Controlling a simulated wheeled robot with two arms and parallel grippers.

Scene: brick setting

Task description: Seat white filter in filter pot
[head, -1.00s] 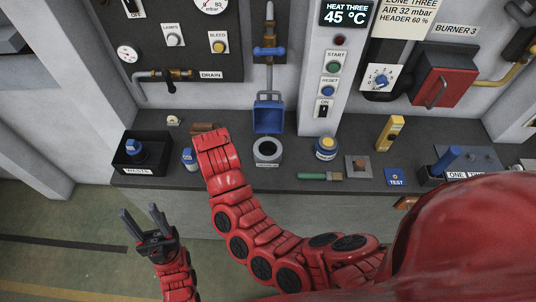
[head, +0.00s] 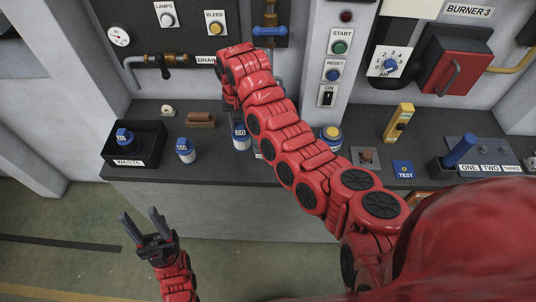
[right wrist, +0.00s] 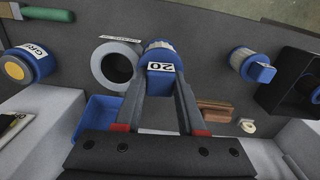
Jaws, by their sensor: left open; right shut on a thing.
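The held filter, with a blue top labelled "20" and a pale body, shows in the right wrist view (right wrist: 161,58) and in the head view (head: 240,137). My right gripper (right wrist: 161,82) is shut on its top. The filter pot, a grey round cup with a dark opening (right wrist: 116,66), is just left of the filter in the wrist view. In the head view my right arm hides most of the pot and my right gripper. The filter is beside the pot, not in it; its height above the bench is unclear. My left gripper (head: 139,221) is open and empty, in front of the bench.
Another blue-topped filter (head: 186,151) stands on the bench. The black waste tray (head: 151,157) holds a similar one. A brown block (head: 201,120) lies behind. A blue jar (head: 331,138) stands right of my arm. A blue bin (right wrist: 94,116) is near the pot.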

